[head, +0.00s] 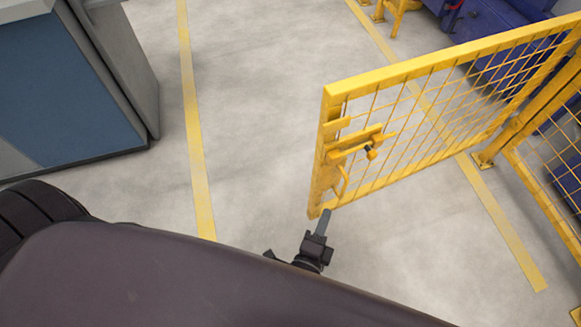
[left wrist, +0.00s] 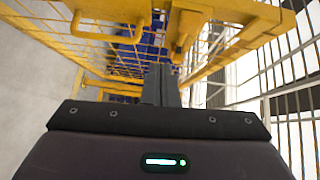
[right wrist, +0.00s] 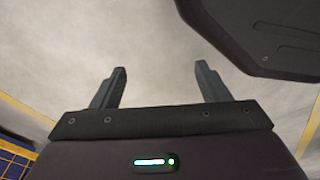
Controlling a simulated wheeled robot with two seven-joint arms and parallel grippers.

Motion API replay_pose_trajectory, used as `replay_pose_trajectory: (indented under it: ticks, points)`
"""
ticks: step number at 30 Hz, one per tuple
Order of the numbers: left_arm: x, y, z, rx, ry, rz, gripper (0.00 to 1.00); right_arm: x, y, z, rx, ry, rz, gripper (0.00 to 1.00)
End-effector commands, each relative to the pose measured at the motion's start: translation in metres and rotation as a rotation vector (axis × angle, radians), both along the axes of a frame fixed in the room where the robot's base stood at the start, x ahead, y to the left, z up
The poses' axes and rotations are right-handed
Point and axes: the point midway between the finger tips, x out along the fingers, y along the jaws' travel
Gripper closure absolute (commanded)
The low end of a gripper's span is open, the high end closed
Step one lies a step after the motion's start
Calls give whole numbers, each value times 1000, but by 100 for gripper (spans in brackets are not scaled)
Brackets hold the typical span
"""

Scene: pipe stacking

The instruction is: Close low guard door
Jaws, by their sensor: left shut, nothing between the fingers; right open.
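The low guard door (head: 430,62) is a yellow frame with wire mesh. It stands swung open on the right of the head view, its free edge toward me, with a yellow latch (head: 355,146) on that edge. My left gripper (head: 325,216) is shut and empty, its tips close to the door's lower free corner; I cannot tell whether they touch. In the left wrist view the shut fingers (left wrist: 160,72) point toward the yellow door frame (left wrist: 200,8). My right gripper (right wrist: 160,72) is open and empty over bare floor, outside the head view.
A yellow fence post (head: 482,160) and more mesh fence (head: 550,170) stand at the right. Blue machinery (head: 480,18) is behind the door. A grey and blue cabinet (head: 70,85) stands at the left. Grey floor with yellow lines (head: 195,120) lies clear between cabinet and door.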

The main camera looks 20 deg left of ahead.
Motion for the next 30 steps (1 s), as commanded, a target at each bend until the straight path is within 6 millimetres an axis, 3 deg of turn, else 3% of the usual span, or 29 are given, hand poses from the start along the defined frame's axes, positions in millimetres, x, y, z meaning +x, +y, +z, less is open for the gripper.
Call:
replay_pose_trajectory:
  ticks: [3, 6, 11, 21, 30]
  points:
    - [3, -1, 18, 46, -55, 22, 100, 5, 0, 0, 0, -4, -1, 31]
    - [10, -1, 22, 56, -63, 25, 100, 6, 0, 1, 0, -3, -1, 31]
    - [36, -1, 22, 55, -61, 24, 100, 7, 1, 2, 0, -4, -1, 31]
    - [107, 0, 21, 54, -58, 22, 100, 16, 2, 6, 1, -9, -2, 31]
    - [128, 24, 21, 53, -56, 20, 100, 13, 2, 5, 0, -6, -1, 31]
